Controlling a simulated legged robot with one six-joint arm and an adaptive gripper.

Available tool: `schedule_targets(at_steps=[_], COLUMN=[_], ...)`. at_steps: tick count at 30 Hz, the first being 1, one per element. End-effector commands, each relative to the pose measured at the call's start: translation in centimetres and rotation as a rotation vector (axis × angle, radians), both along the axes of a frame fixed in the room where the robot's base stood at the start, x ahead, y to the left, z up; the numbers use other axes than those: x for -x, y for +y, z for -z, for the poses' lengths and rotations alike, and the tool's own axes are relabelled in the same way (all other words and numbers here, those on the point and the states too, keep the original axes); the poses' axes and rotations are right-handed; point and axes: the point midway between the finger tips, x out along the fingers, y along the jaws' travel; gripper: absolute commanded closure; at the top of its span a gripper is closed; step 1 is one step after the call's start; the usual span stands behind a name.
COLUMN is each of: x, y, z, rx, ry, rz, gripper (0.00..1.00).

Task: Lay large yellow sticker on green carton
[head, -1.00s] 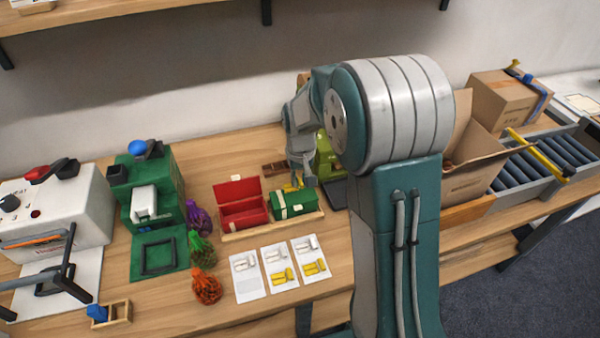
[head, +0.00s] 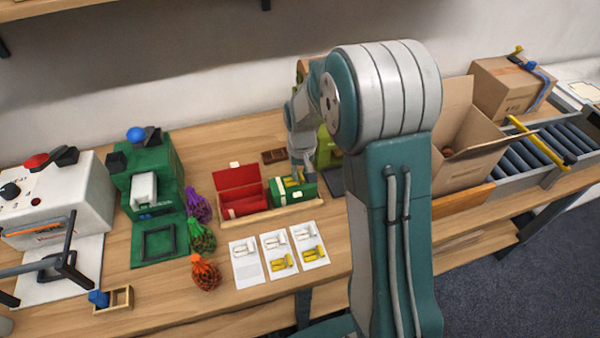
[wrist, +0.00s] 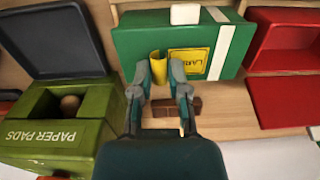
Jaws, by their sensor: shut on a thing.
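The green carton (head: 307,190) lies at the right of a wooden tray, beside the red carton. In the wrist view the green carton (wrist: 132,45) fills the upper middle, with a white band near its right end. My gripper (wrist: 168,72) is shut on a curled yellow sticker (wrist: 157,62), close over the carton's face. A yellow patch with partly hidden lettering, "LAR", (wrist: 188,61) shows flat on that face. I cannot tell whether the two yellow parts join, or whether the sticker touches the carton. In the head view my gripper (head: 301,175) is over the carton.
The open red carton (head: 239,190) is just left. A green "PAPER PADS" bin (wrist: 60,138) stands beside my gripper. White cards (head: 245,262) with yellow and white stickers lie in front. Net bags (head: 205,274) and a green machine (head: 147,175) are farther left.

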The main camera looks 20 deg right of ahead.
Motion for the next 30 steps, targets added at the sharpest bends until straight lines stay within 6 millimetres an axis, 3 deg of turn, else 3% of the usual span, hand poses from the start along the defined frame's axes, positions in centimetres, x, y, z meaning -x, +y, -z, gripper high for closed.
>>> schedule_targets(at_steps=[10,11,12,13,24,30], x=[0.1,0.1,0.1,0.1,0.1,0.0], y=[-0.1,-0.1,-0.1,-0.1,-0.1,-0.1], z=[-0.1,-0.1,-0.1,-0.1,-0.2,-1.1], rx=[0.000,0.000,0.000,0.000,0.000,0.000], ry=[0.000,0.000,0.000,0.000,0.000,-0.002], rz=[0.000,0.000,0.000,0.000,0.000,0.000], gripper=[0.92,0.66,0.48,0.39,0.39,0.39])
